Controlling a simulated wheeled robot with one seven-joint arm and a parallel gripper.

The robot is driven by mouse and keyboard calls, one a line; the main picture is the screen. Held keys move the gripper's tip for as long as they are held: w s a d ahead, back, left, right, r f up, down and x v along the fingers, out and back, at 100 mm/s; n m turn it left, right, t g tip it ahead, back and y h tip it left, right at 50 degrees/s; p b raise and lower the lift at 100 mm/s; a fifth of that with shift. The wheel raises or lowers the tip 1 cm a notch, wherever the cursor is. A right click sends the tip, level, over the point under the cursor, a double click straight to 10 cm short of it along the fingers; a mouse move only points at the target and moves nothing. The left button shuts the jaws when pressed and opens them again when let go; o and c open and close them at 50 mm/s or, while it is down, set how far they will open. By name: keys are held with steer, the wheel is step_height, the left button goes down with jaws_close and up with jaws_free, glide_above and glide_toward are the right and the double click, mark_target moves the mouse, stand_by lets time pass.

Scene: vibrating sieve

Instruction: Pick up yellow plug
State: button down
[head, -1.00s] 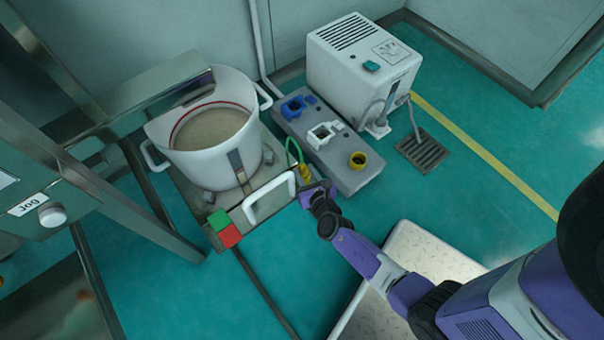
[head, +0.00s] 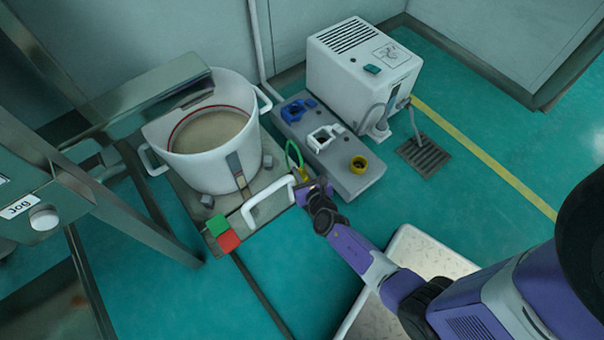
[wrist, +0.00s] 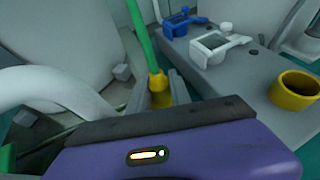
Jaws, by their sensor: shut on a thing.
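The yellow plug (head: 301,174) is at the end of a green cable (head: 292,152), beside the sieve machine's white handle. In the wrist view the yellow plug (wrist: 159,90) stands between my gripper's fingers, with the green cable (wrist: 142,42) rising from its top. My gripper (head: 306,185) is shut on the plug; in the wrist view my gripper (wrist: 160,93) partly hides the plug's lower part. A round yellow socket (head: 359,163) is at the right end of the grey block, and it also shows in the wrist view (wrist: 296,91).
The grey block (head: 335,171) also carries a blue socket (head: 294,111) and a white socket (head: 323,138). A white curved handle (head: 268,200) is close left of my gripper. Behind it stands a white pot (head: 205,165). A white box unit (head: 345,85) stands behind the block.

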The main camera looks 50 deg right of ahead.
mark_target(302, 170)
steer(key=shift+r, duration=0.15)
step_height(302, 170, up, 20)
steer(key=p, duration=1.7)
